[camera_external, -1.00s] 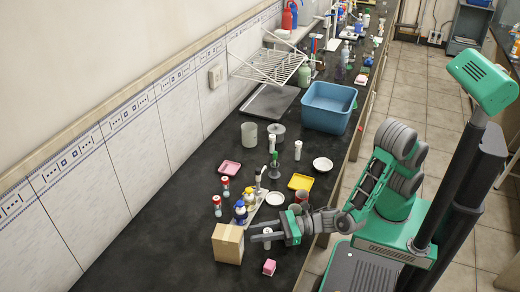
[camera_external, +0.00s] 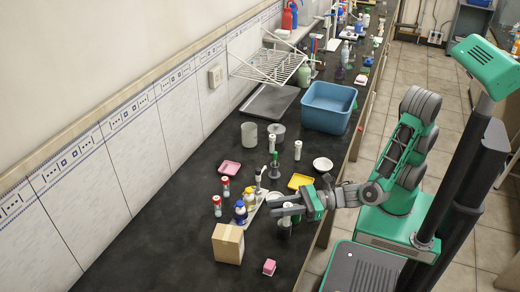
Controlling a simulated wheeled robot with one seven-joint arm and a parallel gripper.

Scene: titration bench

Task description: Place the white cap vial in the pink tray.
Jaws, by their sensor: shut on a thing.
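My gripper (camera_external: 285,212) is shut on the white cap vial (camera_external: 286,222), which shows small between and below the fingers near the bench's right edge. The fingers hide part of it, and I cannot tell whether its base touches the bench. The pink tray (camera_external: 229,168) lies flat and looks empty, up and to the left of my gripper, beyond the bottles.
Red-and-white vials (camera_external: 217,206) and a blue-capped bottle (camera_external: 240,213) stand between my gripper and the pink tray. A yellow tray (camera_external: 301,181) lies close behind. A cardboard box (camera_external: 228,243) and a pink block (camera_external: 269,267) stand nearer. The left bench area is clear.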

